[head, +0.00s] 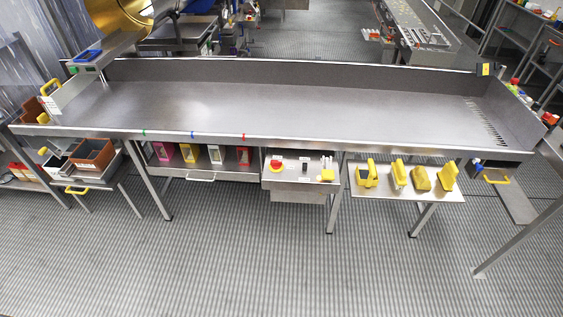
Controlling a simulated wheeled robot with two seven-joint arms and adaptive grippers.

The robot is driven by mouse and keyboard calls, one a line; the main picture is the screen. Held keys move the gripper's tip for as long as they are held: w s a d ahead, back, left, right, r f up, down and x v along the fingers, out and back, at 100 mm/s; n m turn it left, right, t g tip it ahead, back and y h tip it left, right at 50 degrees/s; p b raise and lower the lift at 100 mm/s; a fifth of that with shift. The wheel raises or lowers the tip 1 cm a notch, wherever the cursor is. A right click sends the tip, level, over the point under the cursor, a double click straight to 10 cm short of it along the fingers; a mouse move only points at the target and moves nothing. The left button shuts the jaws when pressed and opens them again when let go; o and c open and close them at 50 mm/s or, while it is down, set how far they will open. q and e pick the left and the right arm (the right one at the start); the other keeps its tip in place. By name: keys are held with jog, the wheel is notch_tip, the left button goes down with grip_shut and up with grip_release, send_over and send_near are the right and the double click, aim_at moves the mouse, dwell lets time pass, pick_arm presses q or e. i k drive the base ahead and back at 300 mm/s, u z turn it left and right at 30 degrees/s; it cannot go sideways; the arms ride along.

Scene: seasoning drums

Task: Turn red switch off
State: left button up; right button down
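A round red switch (276,163) with yellow at its base sits on the left part of a small grey panel (290,178) under the long table's front edge. The panel also bears a dark upright part (304,165) and a yellow item (327,175) at its right. The switch is too small to tell its position. Neither of my grippers is in view.
A long metal table (300,100) with an empty top spans the view. Several yellow devices (421,179) stand on a low shelf right of the panel. Coloured boxes (190,153) sit on a shelf to its left. The grated floor in front (260,260) is clear.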

aim_at(276, 164)
jog(key=u, duration=0.5)
jog(key=k, duration=0.6)
jog(key=z, duration=0.4)
jog(key=i, duration=1.25)
jog(key=u, duration=0.15)
